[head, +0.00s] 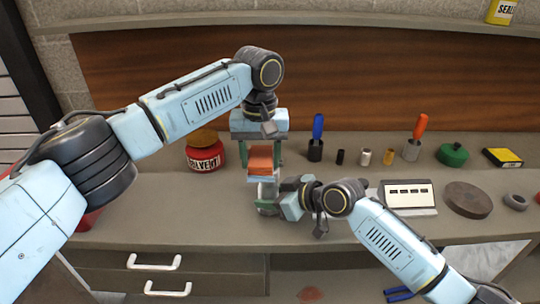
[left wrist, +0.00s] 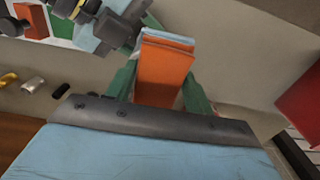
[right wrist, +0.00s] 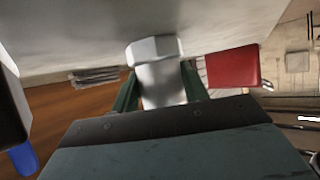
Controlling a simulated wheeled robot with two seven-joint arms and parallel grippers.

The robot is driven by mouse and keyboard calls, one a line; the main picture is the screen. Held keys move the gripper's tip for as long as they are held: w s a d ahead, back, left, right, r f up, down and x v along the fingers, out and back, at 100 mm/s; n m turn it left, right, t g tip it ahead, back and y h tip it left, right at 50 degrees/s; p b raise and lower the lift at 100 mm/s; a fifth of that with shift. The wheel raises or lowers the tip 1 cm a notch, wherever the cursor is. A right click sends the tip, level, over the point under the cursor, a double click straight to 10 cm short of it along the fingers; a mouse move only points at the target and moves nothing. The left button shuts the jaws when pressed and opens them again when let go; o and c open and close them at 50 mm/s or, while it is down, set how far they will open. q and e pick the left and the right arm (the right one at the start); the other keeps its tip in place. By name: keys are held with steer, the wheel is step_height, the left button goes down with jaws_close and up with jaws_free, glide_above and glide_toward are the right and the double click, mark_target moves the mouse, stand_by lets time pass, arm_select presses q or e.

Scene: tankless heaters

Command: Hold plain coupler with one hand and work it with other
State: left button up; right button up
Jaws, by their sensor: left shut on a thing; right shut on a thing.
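A pale grey-white fitting with a hexagonal end, apparently the plain coupler (right wrist: 160,78), is between the green fingers of my right gripper (right wrist: 157,95), which is shut on it. In the head view my right gripper (head: 268,195) comes in from the right, below my left one. My left gripper (head: 260,155) points down, its green fingers shut on an orange block (head: 260,160) with a pale blue edge, which also shows in the left wrist view (left wrist: 163,75). The block is just above the coupler in the head view. Whether they touch is unclear.
A red can (head: 205,157) stands left of my left gripper. Blue-handled (head: 317,128) and orange-handled (head: 420,128) tools, small cylinders (head: 365,157) and a green round item (head: 452,154) line the back. A white panel (head: 408,195) and brown disc (head: 468,199) lie right.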

arm_select(q)
steer(key=shift+d, duration=1.85)
arm_select(e)
steer(key=shift+s+d+f, duration=0.1)
steer(key=shift+s+f, duration=0.1)
steer(key=shift+f, duration=0.35)
arm_select(q)
steer(key=a, duration=0.3)
steer(key=shift+a, duration=0.2)
steer(key=shift+a+r, duration=0.1)
steer(key=shift+a, duration=0.05)
steer(key=shift+r, duration=4)
steer(key=shift+f, duration=0.1)
arm_select(e)
steer(key=o, duration=0.9)
steer(key=shift+w, duration=0.1)
steer(key=shift+o, duration=0.3)
steer(key=shift+r, duration=0.2)
steer(key=shift+r, duration=0.15)
